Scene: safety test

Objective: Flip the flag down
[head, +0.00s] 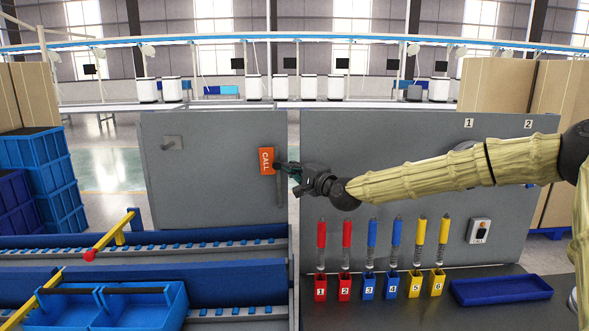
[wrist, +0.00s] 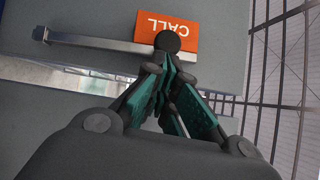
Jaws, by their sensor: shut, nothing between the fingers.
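The orange flag (head: 266,161), lettered CALL, stands out to the left near the right edge of the left grey panel (head: 210,180). In the wrist view the flag (wrist: 190,33) is at the top, with a dark round knob (wrist: 167,41) in front of its lower edge. My gripper (head: 281,167) is just right of the flag in the head view. In the wrist view my gripper (wrist: 167,66) has its teal fingers drawn together right by the knob, with nothing between them. Whether the tips touch the knob or the flag I cannot tell.
A grey bar (wrist: 100,46) runs left from the knob in the wrist view. On the right panel, red, blue and yellow handled tools (head: 371,235) stand over numbered holders. A blue tray (head: 500,290) lies on the dark bench. A conveyor with blue bins (head: 140,307) is at lower left.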

